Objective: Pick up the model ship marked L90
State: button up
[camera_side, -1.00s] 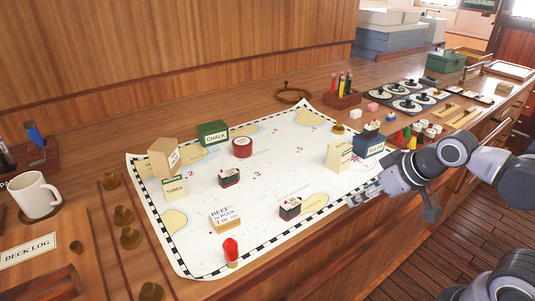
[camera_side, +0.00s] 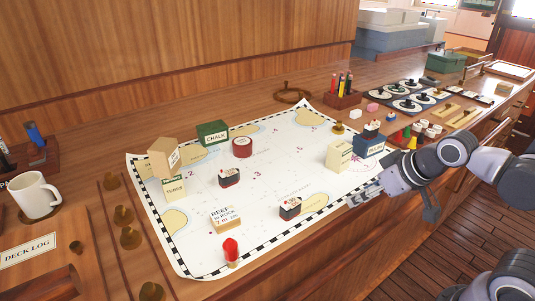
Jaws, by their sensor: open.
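Three small model ships with dark hulls and pale tops show in the side view. One ship (camera_side: 229,178) stands near the middle of the chart (camera_side: 262,235). A second ship (camera_side: 290,209) stands nearer the front edge. A third ship (camera_side: 371,129) sits on top of a dark blue box (camera_side: 368,146) at the right. Their markings are too small to read, so I cannot tell which is L90. My gripper (camera_side: 356,199) is open and empty over the chart's right front edge, right of the second ship and apart from it.
A cream box (camera_side: 339,156) stands beside the blue box. A REEF block (camera_side: 225,217), a red marker (camera_side: 231,252), a green CHALK box (camera_side: 212,133), a red round tin (camera_side: 242,147) and a TUBES box (camera_side: 175,188) also stand on the chart. Bare chart lies between the two lower ships.

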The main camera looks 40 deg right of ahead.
jog(key=shift+o, duration=0.5)
jog(key=m+g+h, duration=0.5)
jog(key=m+g, duration=0.2)
jog(key=m, duration=1)
send_near(285, 204)
jog(key=x, duration=1)
jog(key=shift+f, duration=0.1)
jog(key=shift+c, duration=0.3)
jog(key=c, duration=1.1)
